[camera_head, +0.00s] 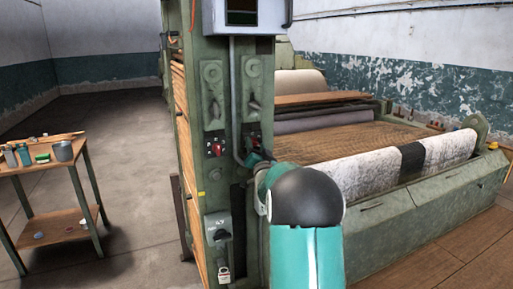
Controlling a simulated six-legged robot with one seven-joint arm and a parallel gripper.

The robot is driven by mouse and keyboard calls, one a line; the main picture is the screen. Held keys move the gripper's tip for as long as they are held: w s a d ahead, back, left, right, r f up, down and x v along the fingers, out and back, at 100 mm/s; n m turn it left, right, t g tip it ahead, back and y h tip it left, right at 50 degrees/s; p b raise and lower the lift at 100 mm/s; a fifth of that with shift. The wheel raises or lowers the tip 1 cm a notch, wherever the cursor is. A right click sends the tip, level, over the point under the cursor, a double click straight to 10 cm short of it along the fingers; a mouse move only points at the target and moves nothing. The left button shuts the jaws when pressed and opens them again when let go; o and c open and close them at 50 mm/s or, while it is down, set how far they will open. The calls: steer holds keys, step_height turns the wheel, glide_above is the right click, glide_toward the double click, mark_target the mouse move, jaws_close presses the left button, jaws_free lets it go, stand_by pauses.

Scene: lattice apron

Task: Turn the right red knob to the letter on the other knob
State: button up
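A green machine column carries two panels side by side. The left red knob (217,149) sits low on the left panel. The right red knob (256,142) sits low on the right panel and is partly covered. My teal arm reaches up from the bottom of the picture, and my gripper (257,157) is at or just in front of the right knob. The fingers are too small and too hidden to tell whether they touch it or are open or shut. The letters around both knobs are too small to read.
Grey levers (254,104) stick out above the knobs. A switch box (219,229) is lower on the column. A loom bed with cloth rolls (402,160) fills the right. A wooden side table (45,166) with small items stands left, with clear floor between.

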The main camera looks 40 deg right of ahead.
steer(key=c, duration=0.6)
steer(key=shift+n, duration=0.6)
steer(key=n+t+y, duration=0.1)
steer(key=n, duration=0.2)
steer(key=n+t+y, duration=0.1)
steer(key=n+y, duration=0.1)
steer(key=n, duration=0.1)
steer(key=shift+d+n, duration=0.1)
steer(key=shift+n, duration=0.2)
steer(key=n+y, duration=0.2)
steer(key=n, duration=0.2)
steer(key=n+y, duration=0.2)
steer(key=n, duration=0.2)
steer(key=shift+s+d+t+y, duration=0.1)
steer(key=shift+d+t+y, duration=0.05)
steer(key=shift+t+y, duration=0.15)
steer(key=n+y, duration=0.1)
steer(key=n, duration=0.3)
steer(key=n+g+y, duration=0.1)
steer(key=n+y, duration=0.1)
steer(key=n, duration=0.2)
steer(key=shift+y, duration=0.3)
steer(key=n+g, duration=0.1)
steer(key=n, duration=0.2)
steer(key=n+g, duration=0.1)
steer(key=n, duration=0.3)
steer(key=shift+d+r+g+y, duration=0.1)
steer(key=shift+r+g+y, duration=0.1)
steer(key=shift+g+y, duration=0.2)
